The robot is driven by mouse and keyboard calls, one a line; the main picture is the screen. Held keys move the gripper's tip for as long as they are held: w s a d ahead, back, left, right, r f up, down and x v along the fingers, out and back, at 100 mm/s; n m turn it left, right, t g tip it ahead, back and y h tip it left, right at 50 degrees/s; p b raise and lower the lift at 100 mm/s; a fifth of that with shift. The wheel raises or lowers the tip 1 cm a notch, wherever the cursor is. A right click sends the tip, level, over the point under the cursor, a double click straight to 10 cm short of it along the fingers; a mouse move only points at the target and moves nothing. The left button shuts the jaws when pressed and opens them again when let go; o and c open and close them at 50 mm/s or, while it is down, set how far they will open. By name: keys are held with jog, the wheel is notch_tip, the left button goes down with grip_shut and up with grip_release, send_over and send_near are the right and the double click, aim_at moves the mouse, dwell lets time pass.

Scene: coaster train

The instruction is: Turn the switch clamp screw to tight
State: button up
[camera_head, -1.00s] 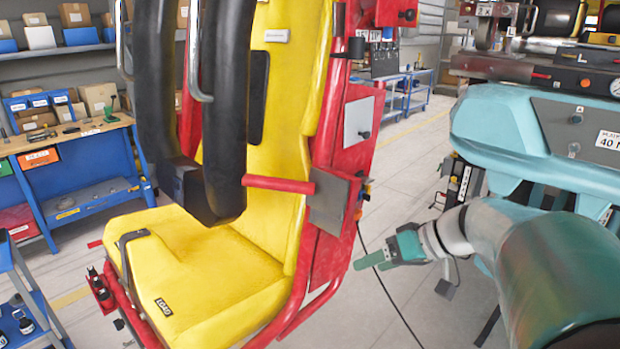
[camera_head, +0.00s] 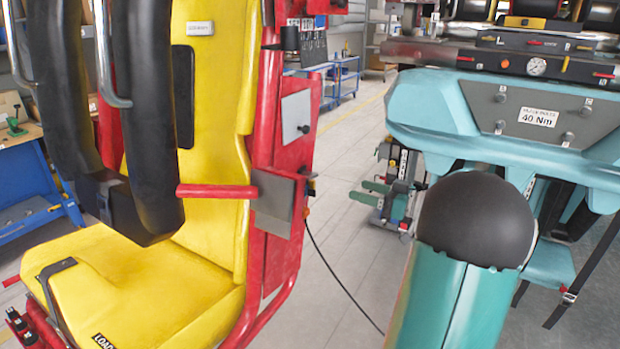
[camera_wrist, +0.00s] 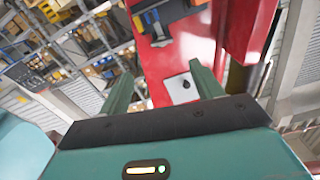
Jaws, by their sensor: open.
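The red seat frame (camera_head: 265,130) carries a light grey plate (camera_head: 292,118) with a small dark knob (camera_head: 303,129). Below it is a darker grey bracket (camera_head: 272,203) with small dark and orange parts at its right edge. I cannot tell for sure which part is the switch clamp screw. My gripper (camera_head: 368,192) is right of the frame, apart from it, with its green fingers pointing left. In the wrist view my gripper (camera_wrist: 160,72) is open and empty; a grey plate with a dark knob (camera_wrist: 186,84) shows beyond and between the fingers.
The yellow seat (camera_head: 140,285) with its black shoulder restraint (camera_head: 150,120) fills the left. A teal machine body (camera_head: 500,110) marked 40 Nm stands at the right. A cable (camera_head: 335,275) hangs to the floor. Open floor (camera_head: 345,215) lies between seat and machine.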

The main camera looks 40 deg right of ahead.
aim_at(314, 177)
jog(key=x, duration=1.3)
jog(key=shift+s+a+r, duration=0.1)
jog(key=shift+s+a, duration=0.05)
jog(key=shift+a, duration=0.1)
jog(key=c, duration=1)
